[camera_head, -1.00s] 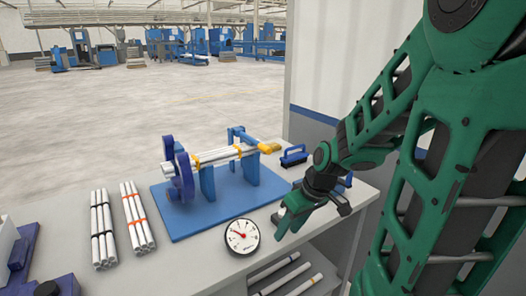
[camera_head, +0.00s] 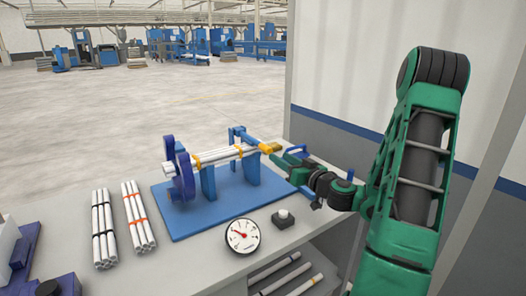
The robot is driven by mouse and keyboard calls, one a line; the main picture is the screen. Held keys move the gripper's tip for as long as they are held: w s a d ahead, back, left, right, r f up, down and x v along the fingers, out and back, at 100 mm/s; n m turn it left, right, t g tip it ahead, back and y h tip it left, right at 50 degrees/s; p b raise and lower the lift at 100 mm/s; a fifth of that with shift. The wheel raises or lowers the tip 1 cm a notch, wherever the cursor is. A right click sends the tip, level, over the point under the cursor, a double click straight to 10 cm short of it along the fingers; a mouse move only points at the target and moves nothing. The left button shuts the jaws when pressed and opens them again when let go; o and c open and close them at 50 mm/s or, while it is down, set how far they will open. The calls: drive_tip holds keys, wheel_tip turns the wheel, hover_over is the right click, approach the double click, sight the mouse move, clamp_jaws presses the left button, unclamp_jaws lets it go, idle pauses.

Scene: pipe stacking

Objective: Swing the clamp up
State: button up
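A blue fixture (camera_head: 185,220) stands on the bench and holds several white pipes (camera_head: 222,154) with yellow bands, lying level across its supports. At its right end is a blue clamp arm (camera_head: 248,138) that slopes down to a yellow handle (camera_head: 267,148). A dark blue curved plate (camera_head: 184,178) stands at the left end. My gripper (camera_head: 278,158) reaches in from the right with its tip right by the yellow handle. I cannot tell whether it touches the handle or whether the fingers are open or shut.
Two banded pipe bundles (camera_head: 104,228) (camera_head: 138,215) lie left of the fixture. A round gauge (camera_head: 242,236) and a small push button (camera_head: 283,218) are at the front. A blue-handled brush (camera_head: 297,150) is behind my gripper. A lower shelf holds more pipes (camera_head: 275,270).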

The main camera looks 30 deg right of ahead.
sight(265, 148)
drive_tip(key=w, duration=1)
drive_tip(key=shift+w+a, duration=0.25)
clamp_jaws()
